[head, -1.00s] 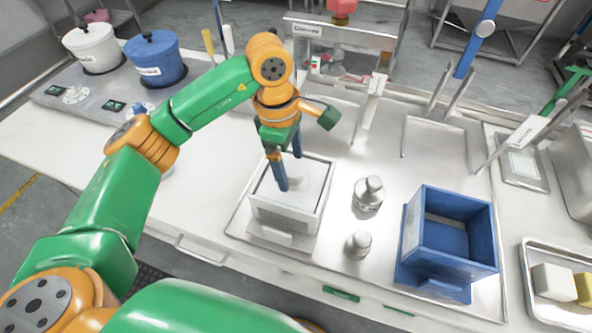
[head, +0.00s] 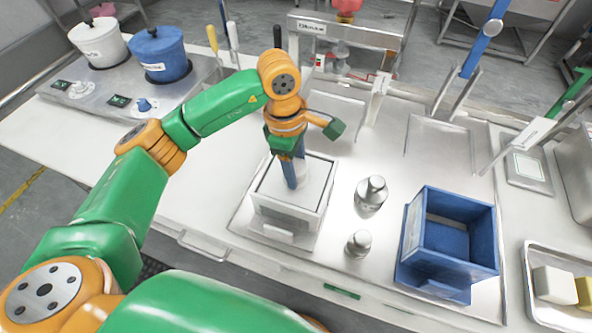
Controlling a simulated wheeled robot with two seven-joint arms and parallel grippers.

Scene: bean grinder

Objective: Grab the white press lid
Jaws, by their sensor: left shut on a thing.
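The white press lid (head: 270,185) sits in the top of the white box-shaped press (head: 285,208), with a light knob standing up from its middle. My left gripper (head: 295,180) points down over the lid, with its blue fingers shut on the knob. The fingers hide part of the knob. The lid looks level with the box rim, and I cannot tell any gap under it. My right gripper is not in view.
A blue open box (head: 448,240) stands right of the press. Two metal weights, a larger (head: 371,194) and a smaller (head: 358,243), stand between them. A blue pot (head: 158,55) and a white pot (head: 98,43) are at the back left. A tray (head: 530,290) lies at right.

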